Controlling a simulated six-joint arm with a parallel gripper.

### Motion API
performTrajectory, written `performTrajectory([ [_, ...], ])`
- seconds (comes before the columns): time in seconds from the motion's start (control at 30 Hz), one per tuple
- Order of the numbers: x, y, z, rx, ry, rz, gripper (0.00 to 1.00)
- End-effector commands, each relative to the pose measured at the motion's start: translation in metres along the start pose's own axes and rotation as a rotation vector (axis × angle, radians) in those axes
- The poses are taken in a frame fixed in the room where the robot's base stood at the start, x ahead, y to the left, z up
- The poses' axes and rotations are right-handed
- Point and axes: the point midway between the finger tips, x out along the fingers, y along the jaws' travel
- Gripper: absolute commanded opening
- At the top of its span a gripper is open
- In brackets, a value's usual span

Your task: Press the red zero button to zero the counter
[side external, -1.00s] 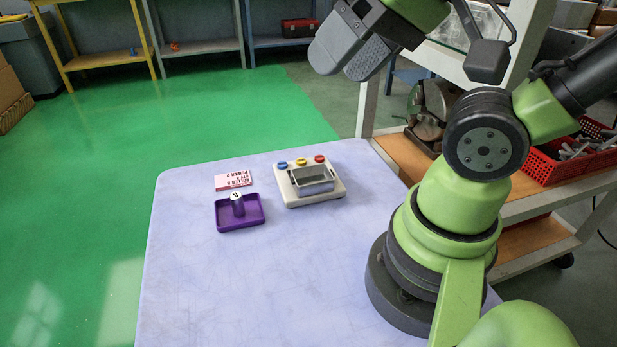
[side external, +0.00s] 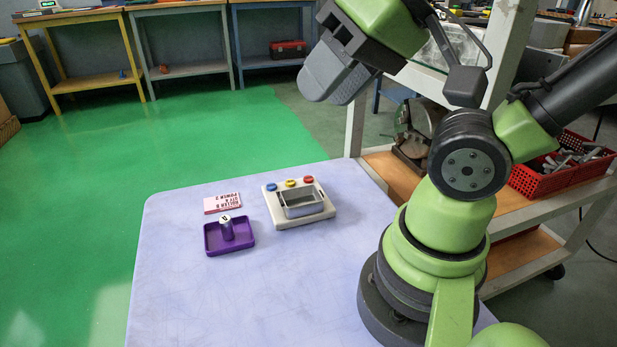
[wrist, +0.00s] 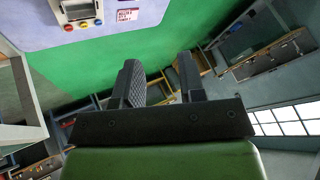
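A pale device (side external: 321,216) with a grey open-topped box (side external: 303,203) on it sits toward the far side of the table. Blue (side external: 271,188), yellow (side external: 290,183) and red (side external: 308,180) buttons line its far edge. In the wrist view, the red button (wrist: 68,28) is at the upper left, beside the yellow (wrist: 83,24) and blue (wrist: 98,22) ones. My gripper (side external: 327,82) is raised well above the table, away from the device. In the wrist view its fingers (wrist: 158,70) are apart with nothing between them.
A purple tray (side external: 247,240) holds an upright grey cylinder (side external: 227,231) with a white top. A pink-and-white card (side external: 222,203) with red lettering lies behind it. The near tabletop (side external: 260,300) is clear. A shelf cart with a red basket (side external: 540,182) stands at the right.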

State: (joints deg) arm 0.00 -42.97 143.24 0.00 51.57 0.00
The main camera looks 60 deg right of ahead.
Motion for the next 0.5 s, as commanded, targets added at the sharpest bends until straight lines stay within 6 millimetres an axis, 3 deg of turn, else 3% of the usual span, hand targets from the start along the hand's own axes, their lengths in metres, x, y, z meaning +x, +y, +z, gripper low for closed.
performTrajectory([
  [0.03, 0.0, 0.0, 0.0, 0.0, 0.0, 0.0, 0.25],
  [0.13, 0.0, 0.0, 0.0, 0.0, 0.0, 0.0, 0.02],
  [0.17, 0.0, 0.0, 0.0, 0.0, 0.0, 0.0, 0.0],
  [0.5, 0.0, 0.0, 0.0, 0.0, 0.0, 0.0, 0.0],
])
